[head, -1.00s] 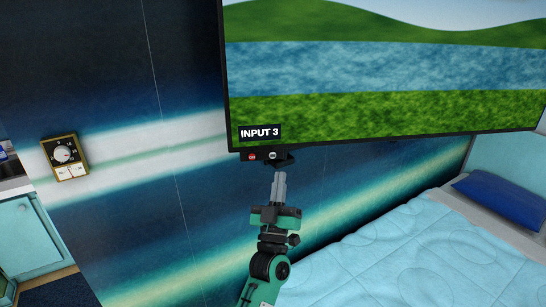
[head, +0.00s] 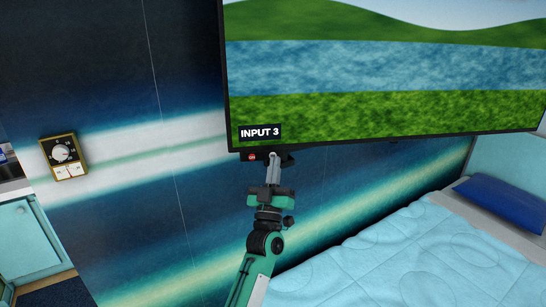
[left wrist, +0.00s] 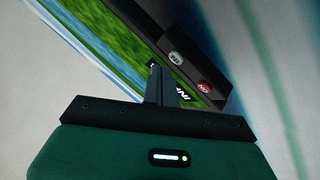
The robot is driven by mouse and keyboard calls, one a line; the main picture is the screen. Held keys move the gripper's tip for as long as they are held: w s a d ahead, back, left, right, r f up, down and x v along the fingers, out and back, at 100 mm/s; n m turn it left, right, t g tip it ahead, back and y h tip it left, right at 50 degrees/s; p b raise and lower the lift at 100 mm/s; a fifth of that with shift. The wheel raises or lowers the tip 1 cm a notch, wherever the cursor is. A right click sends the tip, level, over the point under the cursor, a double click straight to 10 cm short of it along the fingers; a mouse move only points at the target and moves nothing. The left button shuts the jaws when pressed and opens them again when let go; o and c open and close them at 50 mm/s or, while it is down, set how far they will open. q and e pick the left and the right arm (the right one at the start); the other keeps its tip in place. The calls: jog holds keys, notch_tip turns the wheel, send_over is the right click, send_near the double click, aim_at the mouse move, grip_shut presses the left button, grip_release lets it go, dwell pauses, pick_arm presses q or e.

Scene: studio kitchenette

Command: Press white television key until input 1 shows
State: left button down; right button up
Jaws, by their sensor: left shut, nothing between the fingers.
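The television (head: 380,65) hangs on the wall and its label (head: 260,132) reads INPUT 3. A small key strip under its lower left edge carries a red key (head: 252,157). In the head view the white key is hidden behind my left gripper (head: 273,156), which is shut, empty and pointing up at the strip. In the left wrist view the white key (left wrist: 175,58) and the red key (left wrist: 206,86) both show, with the shut fingertips (left wrist: 159,72) close beside the white key in the picture. I cannot tell whether they touch it. My right gripper is not in view.
A dial box (head: 63,156) is on the wall at the left, above a light blue cabinet (head: 28,238). A bed with a light blue quilt (head: 400,260) and a dark blue pillow (head: 503,200) fills the lower right. The wall around the gripper is clear.

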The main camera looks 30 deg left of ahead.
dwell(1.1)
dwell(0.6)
pick_arm(q)
jog(key=shift+w+a, duration=0.1)
jog(key=shift+w+a, duration=0.15)
jog(key=shift+w, duration=0.05)
jog(key=shift+w+a, duration=0.25)
dwell(0.7)
jog(key=shift+d, duration=0.1)
jog(key=shift+s+d, duration=0.4)
jog(key=shift+s, duration=0.2)
